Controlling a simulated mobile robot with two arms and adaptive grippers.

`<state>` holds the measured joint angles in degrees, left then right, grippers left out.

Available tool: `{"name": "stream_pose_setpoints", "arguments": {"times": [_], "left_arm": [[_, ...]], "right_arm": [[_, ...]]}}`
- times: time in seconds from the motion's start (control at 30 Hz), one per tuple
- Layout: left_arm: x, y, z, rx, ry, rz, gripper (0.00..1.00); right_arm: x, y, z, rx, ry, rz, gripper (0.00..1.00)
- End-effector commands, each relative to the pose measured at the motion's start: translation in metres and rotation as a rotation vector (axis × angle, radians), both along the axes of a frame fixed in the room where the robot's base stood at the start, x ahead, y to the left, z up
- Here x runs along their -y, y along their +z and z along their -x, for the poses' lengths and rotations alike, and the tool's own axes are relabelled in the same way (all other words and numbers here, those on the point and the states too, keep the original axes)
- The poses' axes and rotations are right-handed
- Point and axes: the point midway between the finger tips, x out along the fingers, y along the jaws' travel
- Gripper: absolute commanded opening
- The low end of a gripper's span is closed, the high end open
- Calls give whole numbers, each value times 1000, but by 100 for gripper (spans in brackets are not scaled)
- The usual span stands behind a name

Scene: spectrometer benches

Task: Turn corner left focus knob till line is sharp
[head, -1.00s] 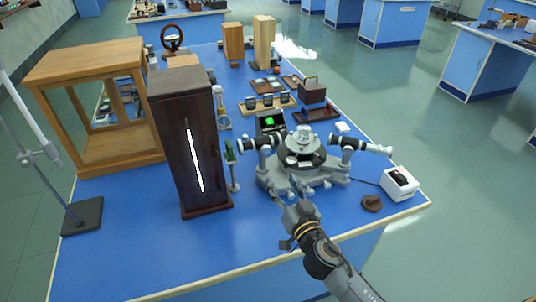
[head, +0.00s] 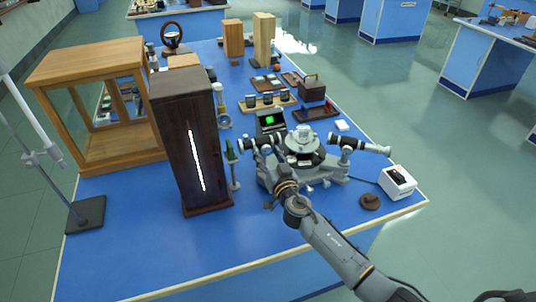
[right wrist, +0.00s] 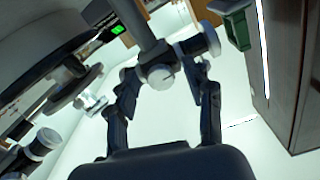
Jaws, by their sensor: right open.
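The spectrometer (head: 303,160) stands on the blue bench, with a dark tube (head: 258,142) on its left side. In the right wrist view a pale round knob (right wrist: 160,76) sits under a tube. My right gripper (right wrist: 164,80) is open, one finger on each side of this knob; whether either touches it I cannot tell. In the head view my right gripper (head: 278,184) is at the front left of the spectrometer and partly hides its base. A small screen (head: 269,120) behind shows a green patch. My left gripper is not in view.
A tall dark lamp box (head: 177,120) with a bright slit stands left of the spectrometer. A thin stand (head: 234,175) is between them. A white box (head: 398,182) and a brown disc (head: 370,201) are at the right. The front of the bench is clear.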

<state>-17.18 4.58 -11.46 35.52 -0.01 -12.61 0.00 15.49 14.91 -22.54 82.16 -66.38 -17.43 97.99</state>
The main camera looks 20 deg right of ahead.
Motion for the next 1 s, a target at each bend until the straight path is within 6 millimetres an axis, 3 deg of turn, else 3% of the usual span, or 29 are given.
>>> {"name": "stream_pose_setpoints", "arguments": {"times": [0.07,0.3,0.67,1.0], "left_arm": [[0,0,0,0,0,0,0],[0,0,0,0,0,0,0],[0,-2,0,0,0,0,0],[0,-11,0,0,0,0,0]], "right_arm": [[0,0,0,0,0,0,50],[0,0,0,0,-1,-1,1],[1,-1,0,2,-1,41,0],[2,-1,0,11,-2,267,0]]}}
